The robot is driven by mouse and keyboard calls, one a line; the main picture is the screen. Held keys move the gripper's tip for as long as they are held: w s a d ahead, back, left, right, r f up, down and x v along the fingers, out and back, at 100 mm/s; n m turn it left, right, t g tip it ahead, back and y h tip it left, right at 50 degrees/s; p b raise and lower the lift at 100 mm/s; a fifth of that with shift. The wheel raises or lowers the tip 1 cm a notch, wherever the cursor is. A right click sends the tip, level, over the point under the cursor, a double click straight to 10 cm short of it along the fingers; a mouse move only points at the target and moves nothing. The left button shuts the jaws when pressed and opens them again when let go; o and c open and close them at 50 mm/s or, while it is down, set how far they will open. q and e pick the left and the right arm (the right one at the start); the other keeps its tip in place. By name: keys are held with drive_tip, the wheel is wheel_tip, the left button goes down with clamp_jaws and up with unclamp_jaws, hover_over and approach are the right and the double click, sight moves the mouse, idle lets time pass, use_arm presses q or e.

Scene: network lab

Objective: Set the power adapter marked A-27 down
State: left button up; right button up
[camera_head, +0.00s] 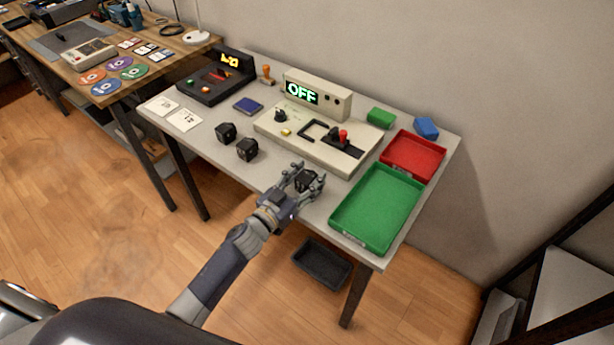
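A small black cube-shaped power adapter (306,181) sits between the fingers of my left gripper (308,177), which looks shut on it. It is over the front part of the grey table (205,153), left of the green tray; I cannot tell whether it touches the tabletop. Its marking is too small to read. Two similar black adapters stand on the table to the left, one (226,133) farther back and one (247,149) nearer. Their markings are not readable either. My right gripper is not in view.
A green tray (341,235) and a red tray (435,177) are at the table's right. A beige console (284,151) showing OFF stands behind the gripper. Green and blue blocks lie at the back right. A black bin (321,263) is below the front edge.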

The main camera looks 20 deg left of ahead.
use_arm(q)
drive_tip(key=shift+r, duration=0.1)
drive_tip(key=v, duration=1.2)
drive_tip(key=shift+r, duration=0.1)
drive_tip(key=s+a+f+n+g+y, duration=0.15)
drive_tip(key=s+f, duration=0.25)
drive_tip(key=f, duration=0.6)
drive_tip(key=s+a+f+g+y, duration=0.1)
drive_tip(key=s+f+g+y, duration=0.2)
drive_tip(key=f, duration=0.7)
drive_tip(key=s+a+f+n+g+y, duration=0.1)
drive_tip(key=s+a+f+g, duration=0.2)
drive_tip(key=f, duration=0.7)
drive_tip(key=s+d+f+g, duration=0.1)
drive_tip(key=s+f, duration=0.4)
drive_tip(key=s, duration=0.5)
drive_tip(key=s+d+f+g, duration=0.1)
drive_tip(key=s+f+g, duration=0.3)
drive_tip(key=s, duration=0.6)
drive_tip(key=s+d+f+g, duration=0.1)
drive_tip(key=s+f+g, duration=0.2)
drive_tip(key=s+f, duration=0.4)
drive_tip(key=s+m, duration=0.1)
drive_tip(key=s, duration=0.2)
drive_tip(key=shift+s+f+y, duration=0.15)
drive_tip(key=shift+f+y, duration=0.2)
